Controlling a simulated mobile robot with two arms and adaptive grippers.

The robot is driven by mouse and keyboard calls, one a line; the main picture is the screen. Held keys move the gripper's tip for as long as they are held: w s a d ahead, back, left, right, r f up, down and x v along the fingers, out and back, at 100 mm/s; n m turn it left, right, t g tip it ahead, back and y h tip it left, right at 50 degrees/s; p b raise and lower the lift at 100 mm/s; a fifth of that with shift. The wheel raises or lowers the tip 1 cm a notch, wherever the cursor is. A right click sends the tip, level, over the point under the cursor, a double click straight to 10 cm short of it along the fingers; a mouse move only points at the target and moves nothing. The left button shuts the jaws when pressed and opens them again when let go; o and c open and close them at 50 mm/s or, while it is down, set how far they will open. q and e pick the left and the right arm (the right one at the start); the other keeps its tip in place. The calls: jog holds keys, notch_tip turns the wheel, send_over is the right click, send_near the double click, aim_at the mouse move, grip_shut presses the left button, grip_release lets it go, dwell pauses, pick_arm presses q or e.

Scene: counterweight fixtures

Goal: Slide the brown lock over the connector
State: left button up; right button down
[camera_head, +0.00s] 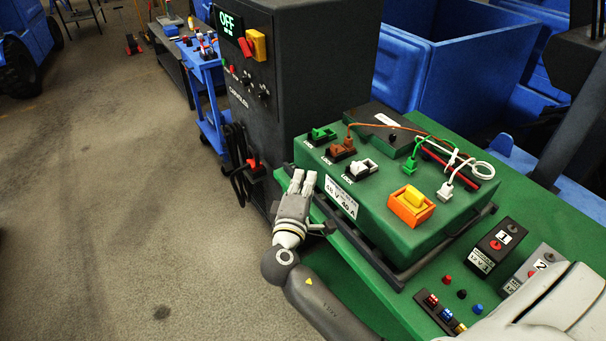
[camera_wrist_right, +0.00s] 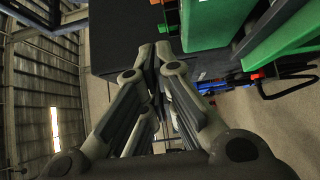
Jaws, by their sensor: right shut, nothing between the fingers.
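The brown lock (camera_head: 336,154) sits on top of the green box (camera_head: 394,224), in the middle of a row of three sockets. The brown connector (camera_head: 349,141) stands at this socket with an orange cable running from it. I cannot tell exactly how the lock sits against the connector. My right gripper (camera_head: 302,178) is shut and empty, beside the box's left front side, apart from the lock. The right wrist view shows its fingers (camera_wrist_right: 157,52) together with nothing between them. My left gripper is not in view.
A green lock (camera_head: 318,136) and a white lock (camera_head: 361,169) flank the brown one. Loose green (camera_head: 410,164) and white (camera_head: 445,190) plugs and an orange-yellow switch (camera_head: 412,205) are on the box. A dark cabinet (camera_head: 290,75) rises behind. Open floor lies left.

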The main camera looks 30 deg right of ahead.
aim_at(323, 165)
jog(key=w+d+p, duration=0.3)
jog(key=w+d, duration=0.3)
jog(key=d, duration=0.3)
jog(key=shift+f, duration=0.15)
